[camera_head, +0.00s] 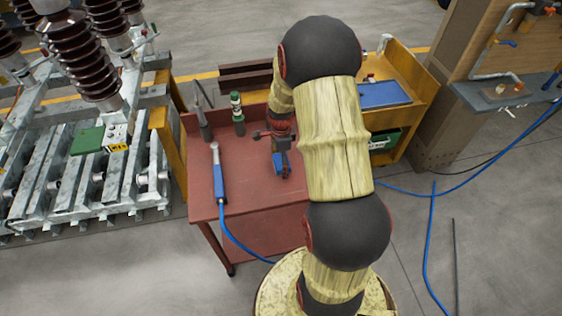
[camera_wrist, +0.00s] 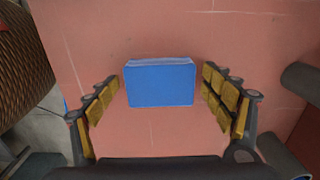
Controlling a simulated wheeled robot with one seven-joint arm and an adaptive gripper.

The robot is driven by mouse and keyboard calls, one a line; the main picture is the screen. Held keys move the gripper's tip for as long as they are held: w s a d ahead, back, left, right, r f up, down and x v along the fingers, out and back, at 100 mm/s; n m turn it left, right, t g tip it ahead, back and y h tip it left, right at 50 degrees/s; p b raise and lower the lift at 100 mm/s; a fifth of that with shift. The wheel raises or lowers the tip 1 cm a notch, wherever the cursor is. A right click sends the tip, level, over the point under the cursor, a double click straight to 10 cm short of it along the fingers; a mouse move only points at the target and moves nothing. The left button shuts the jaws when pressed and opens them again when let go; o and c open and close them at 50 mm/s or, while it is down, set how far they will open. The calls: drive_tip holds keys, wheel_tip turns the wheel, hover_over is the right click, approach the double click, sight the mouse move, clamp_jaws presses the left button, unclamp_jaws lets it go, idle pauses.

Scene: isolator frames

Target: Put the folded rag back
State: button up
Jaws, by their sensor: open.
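The folded rag looks like a blue, flat, rectangular bundle (camera_wrist: 160,84) lying on the red tabletop (camera_wrist: 150,35) in the wrist view, with a lighter layered far edge. My gripper (camera_wrist: 160,78) is open, with one yellow-padded finger on each side of the blue bundle. Red tabletop shows between the bundle and both fingers, so they look apart from it. In the head view my gripper (camera_head: 281,165) is over the middle of the red table (camera_head: 250,220), with a bit of blue beside it. My arm hides much of the table's right part.
A blue-handled tool (camera_head: 219,178) with a blue hose lies left on the table. A green-and-white bottle (camera_head: 237,108) and a dark tool (camera_head: 203,122) stand behind it. A green item (camera_head: 87,141) rests on the metal isolator frame. A yellow cart (camera_head: 415,95) stands right.

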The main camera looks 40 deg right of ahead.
drive_tip(key=a+r+n+t+p, duration=0.1)
drive_tip(key=a+r+n+p, duration=0.15)
drive_tip(key=r, duration=0.75)
drive_tip(key=a+r+n+p, duration=0.1)
drive_tip(key=a+r+n, duration=0.25)
drive_tip(key=r, duration=0.75)
drive_tip(key=s+a+r+n+t, duration=0.2)
drive_tip(key=s+a+r+n, duration=0.5)
drive_tip(key=a+n, duration=0.2)
drive_tip(key=s+a+r+n+t, duration=0.2)
drive_tip(key=s+a+r+n, duration=0.5)
drive_tip(key=a, duration=0.5)
drive_tip(key=shift+s+r+n+t, duration=0.3)
drive_tip(key=shift+r+n, duration=0.1)
drive_tip(key=shift+n, duration=0.8)
drive_tip(key=shift+o, duration=0.7)
drive_tip(key=shift+w, duration=0.1)
